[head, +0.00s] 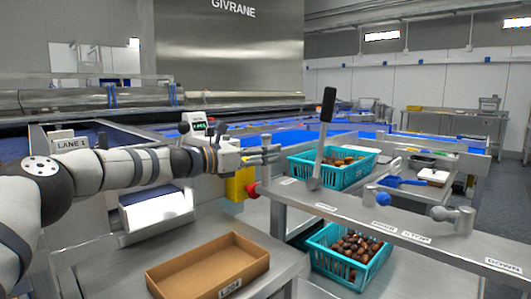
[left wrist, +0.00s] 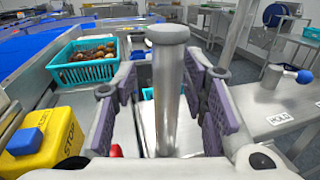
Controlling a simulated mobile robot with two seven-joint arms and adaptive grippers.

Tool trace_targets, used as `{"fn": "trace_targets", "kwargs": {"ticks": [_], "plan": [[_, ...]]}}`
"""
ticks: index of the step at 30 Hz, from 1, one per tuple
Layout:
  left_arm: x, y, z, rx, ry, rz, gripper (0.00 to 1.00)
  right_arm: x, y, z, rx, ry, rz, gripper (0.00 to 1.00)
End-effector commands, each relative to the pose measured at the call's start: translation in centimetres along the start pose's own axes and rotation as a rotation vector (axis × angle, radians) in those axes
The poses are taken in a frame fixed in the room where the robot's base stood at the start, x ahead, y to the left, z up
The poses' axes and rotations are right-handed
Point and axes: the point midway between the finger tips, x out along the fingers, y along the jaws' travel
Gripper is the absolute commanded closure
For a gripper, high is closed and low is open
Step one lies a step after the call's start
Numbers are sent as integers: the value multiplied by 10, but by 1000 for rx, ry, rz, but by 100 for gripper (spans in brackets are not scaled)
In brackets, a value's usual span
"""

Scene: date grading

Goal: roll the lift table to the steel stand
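My left gripper (head: 272,154) reaches in from the left in the head view. In the left wrist view its two fingers (left wrist: 170,110) stand apart on either side of an upright steel post (left wrist: 168,85) with a round cap. A gap shows on the left of the post; contact on the right is hard to tell. Beyond stands a teal crate of dates (head: 335,172), also in the left wrist view (left wrist: 68,74). A steel bench (head: 400,238) with labels is on the right. Which surface is the lift table and which the steel stand is unclear. My right gripper is out of view.
A yellow stop box (left wrist: 40,140) is close to the left gripper. A black-handled lever (head: 328,105) rises from the bench. A cardboard tray (head: 210,270) lies in front. Another teal crate (head: 315,258) sits lower down. Open floor (head: 505,205) shows at the right.

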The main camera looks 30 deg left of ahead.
Motion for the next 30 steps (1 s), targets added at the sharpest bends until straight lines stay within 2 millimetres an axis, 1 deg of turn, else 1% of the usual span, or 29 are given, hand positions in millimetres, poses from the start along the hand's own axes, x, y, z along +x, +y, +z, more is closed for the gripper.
{"fn": "trace_targets", "kwargs": {"ticks": [3, 5, 12, 15, 18, 21, 30], "plan": [[0, -1, 2, 1, -2, -2, 61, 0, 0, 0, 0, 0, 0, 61], [1, -1, 9, 2, -3, -2, 61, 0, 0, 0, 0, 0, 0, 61], [1, -1, 67, 6, -3, -1, 61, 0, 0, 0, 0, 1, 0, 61], [0, 0, 86, 4, -1, 0, 61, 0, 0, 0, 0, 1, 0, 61], [0, 0, 97, 2, -1, 0, 61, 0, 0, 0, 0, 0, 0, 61], [0, 0, 101, 1, 0, 0, 61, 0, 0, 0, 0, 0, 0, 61], [0, 0, 100, 0, 0, 0, 61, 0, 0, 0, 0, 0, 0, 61]]}}
